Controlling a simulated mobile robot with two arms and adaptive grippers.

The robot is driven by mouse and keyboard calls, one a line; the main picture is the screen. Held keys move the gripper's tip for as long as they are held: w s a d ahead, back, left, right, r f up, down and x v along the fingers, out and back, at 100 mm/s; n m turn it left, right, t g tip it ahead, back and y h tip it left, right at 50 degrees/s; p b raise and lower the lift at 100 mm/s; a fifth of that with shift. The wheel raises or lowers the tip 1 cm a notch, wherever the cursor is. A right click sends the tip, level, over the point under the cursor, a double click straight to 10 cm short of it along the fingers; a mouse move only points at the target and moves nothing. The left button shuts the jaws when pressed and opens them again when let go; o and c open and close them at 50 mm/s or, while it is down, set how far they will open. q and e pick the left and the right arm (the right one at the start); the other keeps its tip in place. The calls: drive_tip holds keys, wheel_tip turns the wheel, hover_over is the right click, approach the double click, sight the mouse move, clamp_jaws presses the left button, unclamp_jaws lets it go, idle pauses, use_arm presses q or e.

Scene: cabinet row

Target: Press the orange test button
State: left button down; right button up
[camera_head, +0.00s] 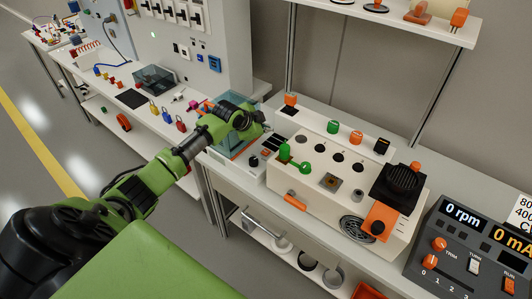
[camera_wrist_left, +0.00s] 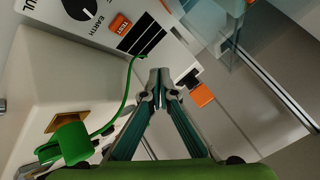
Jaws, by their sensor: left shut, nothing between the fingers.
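The orange test button (camera_wrist_left: 119,24), lettered TEST, shows at the top of the left wrist view. It sits on a light panel beside a black knob (camera_wrist_left: 80,6) and dark slots (camera_wrist_left: 140,36). My left gripper (camera_wrist_left: 159,76) is shut and empty, with its tips below and to the right of the button, apart from it in the picture. In the head view my left gripper (camera_head: 258,122) is over the bench near the tester panel. My right gripper is not in view.
A green plug (camera_wrist_left: 70,145) with a green cable lies left of my fingers. An orange block (camera_wrist_left: 203,95) is to their right, near a glass-sided box (camera_wrist_left: 222,25). A cream console (camera_head: 345,182) with an orange-and-black device (camera_head: 382,222) stands right on the bench.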

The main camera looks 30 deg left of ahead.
sight(265, 153)
use_arm(q)
wheel_tip(265, 153, down, 3)
drive_tip(key=b, duration=0.3)
drive_tip(key=shift+s+f, duration=0.1)
drive_tip(key=shift+f, duration=0.1)
wheel_tip(265, 153, down, 4)
drive_tip(key=b, duration=0.3)
drive_tip(key=shift+f, duration=0.3)
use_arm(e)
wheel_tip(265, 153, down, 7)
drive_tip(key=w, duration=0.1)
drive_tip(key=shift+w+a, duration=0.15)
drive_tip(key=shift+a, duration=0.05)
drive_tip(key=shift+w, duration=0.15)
use_arm(q)
drive_tip(key=shift+f+b, duration=0.3)
drive_tip(key=shift+f, duration=0.1)
